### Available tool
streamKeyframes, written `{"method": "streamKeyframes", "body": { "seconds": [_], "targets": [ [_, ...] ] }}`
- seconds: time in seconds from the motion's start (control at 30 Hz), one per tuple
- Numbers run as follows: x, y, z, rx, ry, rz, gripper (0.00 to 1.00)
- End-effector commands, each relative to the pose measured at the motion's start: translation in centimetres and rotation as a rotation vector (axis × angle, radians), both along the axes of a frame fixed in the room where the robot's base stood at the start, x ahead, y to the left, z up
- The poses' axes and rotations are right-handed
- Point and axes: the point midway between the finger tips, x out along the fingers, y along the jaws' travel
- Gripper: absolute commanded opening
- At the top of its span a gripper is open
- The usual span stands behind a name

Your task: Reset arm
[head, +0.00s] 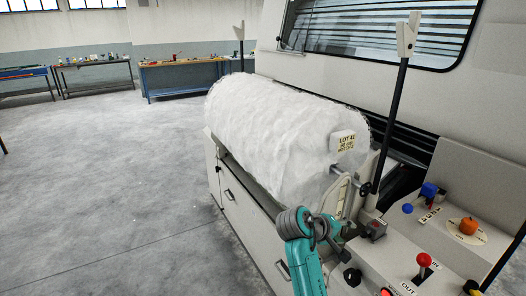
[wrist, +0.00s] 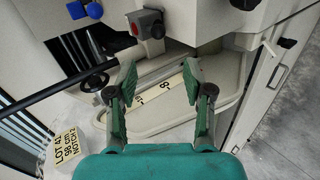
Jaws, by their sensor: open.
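My teal arm reaches up from the bottom of the head view to my gripper (head: 335,232), which is in front of the near end of the machine. In the wrist view my gripper (wrist: 158,80) has its two green-padded fingers spread apart with nothing between them. Behind the fingers is a pale panel with a marked strip (wrist: 160,88) bearing numbers, partly hidden by the fingers. The large white fibre roll (head: 275,120) lies on the machine, with a lot label (head: 345,142) at its near end. The label also shows in the wrist view (wrist: 66,146).
A small grey box with a red button (head: 376,229) is close to my gripper and shows in the wrist view (wrist: 148,24). A control panel with a red-knobbed lever (head: 424,260), blue knobs and an orange knob (head: 468,226) is at right. Open floor (head: 110,190) lies left; benches stand behind.

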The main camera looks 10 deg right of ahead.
Motion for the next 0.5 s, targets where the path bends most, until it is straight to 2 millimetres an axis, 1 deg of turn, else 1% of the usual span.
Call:
{"method": "streamKeyframes", "body": {
  "seconds": [0.07, 0.17, 0.27, 0.3, 0.37, 0.5],
  "targets": [
    [-0.4, 0.0, -1.3, 0.001, -0.001, 0.018, 0.51],
    [-1.3, 0.2, -4.0, 0.005, -0.017, 0.061, 0.51],
    [-2.8, 0.7, -7.4, 0.018, -0.040, 0.121, 0.51],
    [-3.5, 0.9, -8.8, 0.026, -0.054, 0.146, 0.51],
    [-4.6, 1.3, -10.7, 0.038, -0.072, 0.183, 0.51],
    [-7.4, 2.4, -14.8, 0.079, -0.120, 0.263, 0.51]
  ]
}}
